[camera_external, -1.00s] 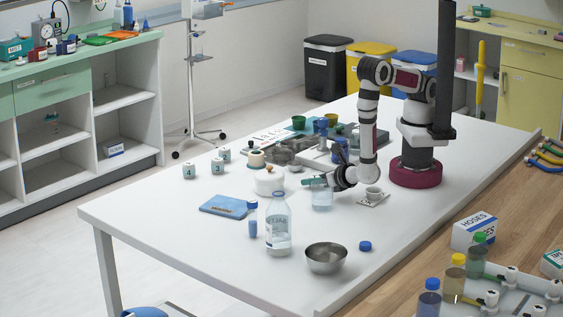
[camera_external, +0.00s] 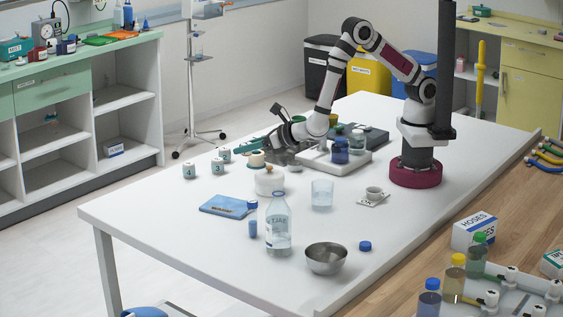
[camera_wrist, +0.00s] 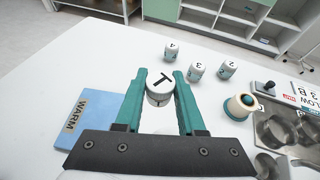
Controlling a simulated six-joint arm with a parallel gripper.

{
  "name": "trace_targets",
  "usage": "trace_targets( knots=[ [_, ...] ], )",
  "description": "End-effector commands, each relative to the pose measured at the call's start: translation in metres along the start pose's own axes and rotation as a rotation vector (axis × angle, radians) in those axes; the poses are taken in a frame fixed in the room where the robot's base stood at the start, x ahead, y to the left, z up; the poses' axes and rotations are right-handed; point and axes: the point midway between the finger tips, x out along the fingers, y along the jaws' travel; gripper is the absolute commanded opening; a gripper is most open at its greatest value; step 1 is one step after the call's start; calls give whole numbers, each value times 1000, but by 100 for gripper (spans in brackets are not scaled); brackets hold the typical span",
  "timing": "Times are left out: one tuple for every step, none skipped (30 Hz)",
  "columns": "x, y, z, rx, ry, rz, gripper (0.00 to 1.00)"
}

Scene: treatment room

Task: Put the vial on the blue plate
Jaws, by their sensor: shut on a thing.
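The blue plate (camera_external: 222,208), with a WARM label, lies flat at the table's front left; it also shows at left in the wrist view (camera_wrist: 96,106). A slim blue-capped vial (camera_external: 253,226) stands upright beside its right edge. My gripper (camera_external: 272,140) is beyond the plate, over the far part of the table. In the wrist view my teal fingers (camera_wrist: 160,82) are shut on a small white cylinder (camera_wrist: 159,96) with a dark mark like a 1 or T. I cannot tell whether this is the task's vial. It is hidden in the external view.
Several numbered white pots (camera_external: 190,171) and a cream pot (camera_external: 256,159) stand near the far left edge. A white round pot (camera_external: 269,181), beaker (camera_external: 322,195), clear bottle (camera_external: 278,232) and steel bowl (camera_external: 326,259) stand nearby. The front left table is bare.

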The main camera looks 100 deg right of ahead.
Motion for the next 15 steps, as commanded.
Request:
trace_targets(
  knots=[
    [10, 1, 9, -9, -2, 26, 0],
    [14, 2, 13, -17, -1, 41, 0],
    [19, 5, 16, -24, 0, 58, 0],
    [21, 9, 16, -28, 0, 67, 0],
    [22, 14, 14, -31, 1, 73, 0],
    [23, 23, 8, -33, 2, 78, 0],
    [24, 32, 2, -35, 2, 80, 0],
    [24, 42, -4, -35, 2, 80, 0],
    [25, 55, -13, -35, 3, 81, 0],
    [26, 65, -19, -35, 2, 80, 0],
    [26, 74, -24, -33, 2, 79, 0],
    [27, 86, -32, -32, 2, 79, 0],
    [28, 93, -36, -32, 1, 78, 0],
    [28, 100, -41, -32, 2, 78, 0],
    [28, 107, -46, -32, 2, 76, 0]
  ],
)
